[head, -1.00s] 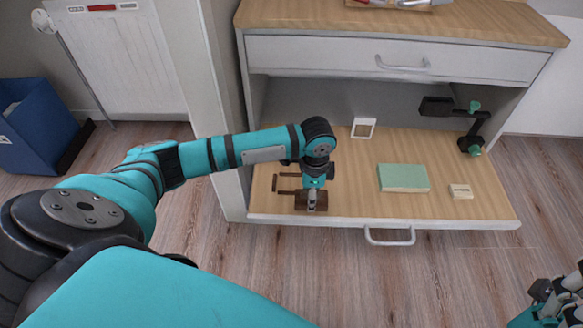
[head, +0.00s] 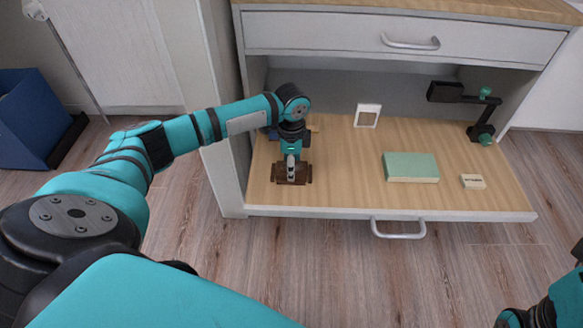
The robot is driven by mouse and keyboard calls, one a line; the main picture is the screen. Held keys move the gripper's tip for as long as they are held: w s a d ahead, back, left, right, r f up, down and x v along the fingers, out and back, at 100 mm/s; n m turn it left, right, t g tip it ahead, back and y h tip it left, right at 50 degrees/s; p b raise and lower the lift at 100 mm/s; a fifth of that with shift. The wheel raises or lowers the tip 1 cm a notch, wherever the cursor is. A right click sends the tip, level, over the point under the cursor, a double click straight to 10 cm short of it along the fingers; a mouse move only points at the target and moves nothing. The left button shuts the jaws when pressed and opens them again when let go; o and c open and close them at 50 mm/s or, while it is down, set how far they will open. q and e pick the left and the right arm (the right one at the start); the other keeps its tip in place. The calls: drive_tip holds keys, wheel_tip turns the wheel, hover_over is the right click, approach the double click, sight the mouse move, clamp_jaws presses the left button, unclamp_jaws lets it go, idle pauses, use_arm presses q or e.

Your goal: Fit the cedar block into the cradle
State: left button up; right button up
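My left gripper (head: 291,172) points down at the left front of the open pull-out shelf. Its fingers appear closed on a dark brown block (head: 284,178), which I take to be the cedar block. The block is at the dark brown cradle (head: 309,174), whose end pieces show on either side. The gripper covers much of both, so I cannot tell whether the block is seated or just above. Of my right arm only teal and black parts show in the lower right corner; its gripper cannot be made out.
The wooden shelf (head: 340,185) also holds a green book (head: 411,166), a small pale labelled block (head: 473,181), a white frame (head: 367,115) and a black-and-teal lamp-like stand (head: 482,130). Drawer front (head: 405,38) overhangs behind. A cabinet side wall (head: 222,140) stands left.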

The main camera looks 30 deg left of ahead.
use_arm(q)
drive_tip(key=o, duration=1.2)
drive_tip(key=shift+c, duration=0.2)
